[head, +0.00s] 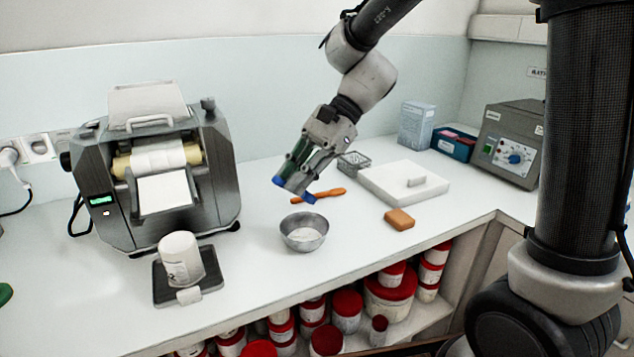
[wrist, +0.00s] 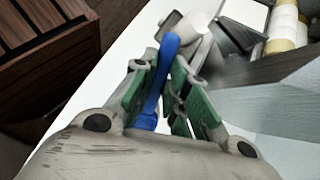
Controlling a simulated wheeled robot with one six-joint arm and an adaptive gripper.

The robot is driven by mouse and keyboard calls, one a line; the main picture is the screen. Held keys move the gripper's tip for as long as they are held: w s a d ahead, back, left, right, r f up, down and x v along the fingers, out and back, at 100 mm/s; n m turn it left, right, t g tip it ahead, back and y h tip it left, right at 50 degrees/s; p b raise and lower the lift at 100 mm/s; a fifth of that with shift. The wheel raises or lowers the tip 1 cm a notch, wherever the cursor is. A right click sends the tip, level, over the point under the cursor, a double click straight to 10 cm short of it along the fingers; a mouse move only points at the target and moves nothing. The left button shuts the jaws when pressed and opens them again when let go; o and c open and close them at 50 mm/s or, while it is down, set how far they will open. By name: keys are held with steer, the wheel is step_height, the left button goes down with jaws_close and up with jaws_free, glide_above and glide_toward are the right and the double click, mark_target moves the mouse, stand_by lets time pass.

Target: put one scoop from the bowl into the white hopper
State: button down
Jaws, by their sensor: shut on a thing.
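My gripper (head: 296,183) is above the counter, up and behind the bowl, shut on a blue tool. Blue parts of this tool (head: 309,197) stick out on both sides of the fingers; in the wrist view the blue handle (wrist: 168,48) runs between the green finger pads. I cannot make out a scoop end or any load on it. The metal bowl (head: 304,243) stands upright on the counter with white material (head: 304,234) inside. The grey mill (head: 205,170) is at left. White parts show at its rollers (head: 160,158); I cannot tell surely which is the hopper.
A white jar (head: 180,258) stands on a black scale (head: 210,280) in front of the mill. An orange spatula (head: 330,193), orange block (head: 399,219) and white slab (head: 403,184) lie right of the gripper. Red-lidded tubs (head: 388,290) fill the shelf below.

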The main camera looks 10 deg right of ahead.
steer(key=shift+f+y, duration=0.25)
steer(key=shift+y, duration=0.15)
steer(key=shift+f, duration=4.35)
steer(key=shift+r, duration=3.8)
